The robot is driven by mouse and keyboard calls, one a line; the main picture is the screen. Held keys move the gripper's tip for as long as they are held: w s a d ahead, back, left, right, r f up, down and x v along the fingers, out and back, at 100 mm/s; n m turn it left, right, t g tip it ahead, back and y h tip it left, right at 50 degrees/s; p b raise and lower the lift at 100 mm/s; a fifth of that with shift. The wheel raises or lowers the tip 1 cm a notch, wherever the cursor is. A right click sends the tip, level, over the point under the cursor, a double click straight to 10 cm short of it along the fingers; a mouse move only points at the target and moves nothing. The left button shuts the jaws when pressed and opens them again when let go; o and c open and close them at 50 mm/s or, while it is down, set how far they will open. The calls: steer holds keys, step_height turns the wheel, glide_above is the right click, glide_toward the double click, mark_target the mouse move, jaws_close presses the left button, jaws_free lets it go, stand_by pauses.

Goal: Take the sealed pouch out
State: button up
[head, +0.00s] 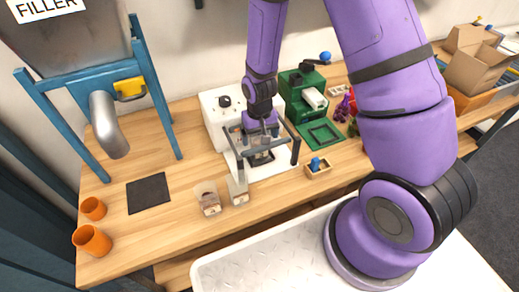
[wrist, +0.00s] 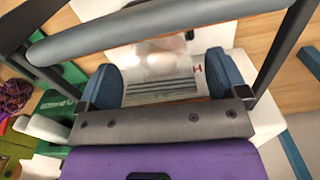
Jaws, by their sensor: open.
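My gripper (head: 260,150) reaches down inside the dark bar frame of the white sealing machine (head: 214,122). In the wrist view my gripper (wrist: 161,78) is open, with one blue finger pad at each side. A clear pouch (wrist: 158,55) with pale, blurred contents shows between the pads, over a striped pale surface. The pads look apart from it, though contact is hard to judge. The sealer's rounded grey bar (wrist: 160,32) crosses beyond the fingers. In the head view the pouch is largely hidden by my gripper and the frame.
A green press (head: 300,95) and a small wooden tray (head: 318,169) are at the right. Orange cups (head: 92,241) and a dark mat (head: 148,193) lie left. The sealer's side arms flank my gripper closely.

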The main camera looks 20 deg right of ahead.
steer(key=shift+f, duration=0.4)
steer(key=c, duration=1.3)
steer(key=shift+r, duration=0.15)
